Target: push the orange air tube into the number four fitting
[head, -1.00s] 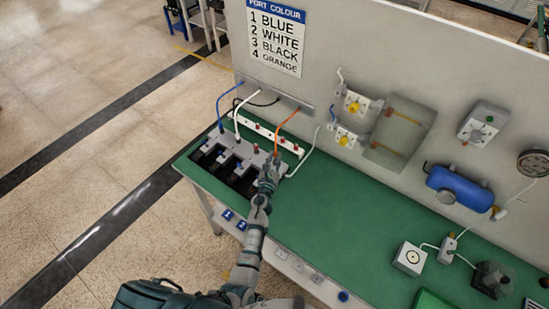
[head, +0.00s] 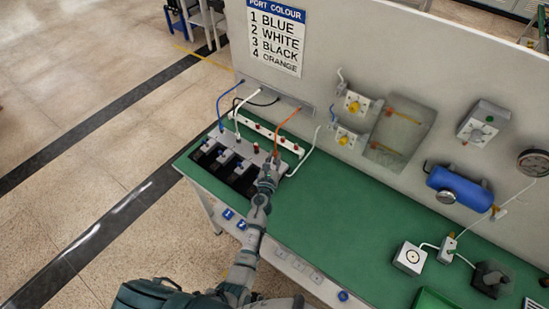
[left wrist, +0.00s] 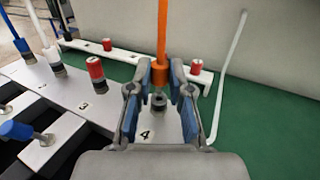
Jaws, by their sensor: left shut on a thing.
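The orange air tube (head: 286,122) hangs from the bracket on the panel down to my left gripper (head: 270,163). In the left wrist view my left gripper (left wrist: 160,80) is shut on the orange tube (left wrist: 162,30) near its lower end. The number four fitting (left wrist: 158,101) is a dark round port on the grey block, with the digit 4 printed in front of it. The tube's end appears just above and behind the fitting; whether they touch cannot be told. My right gripper is not in view.
The blue tube (head: 218,108) and white tube (head: 236,115) run to the block's left fittings. A red-capped fitting (left wrist: 95,70) stands beside number 3. A white rail with red caps (head: 294,146) lies behind.

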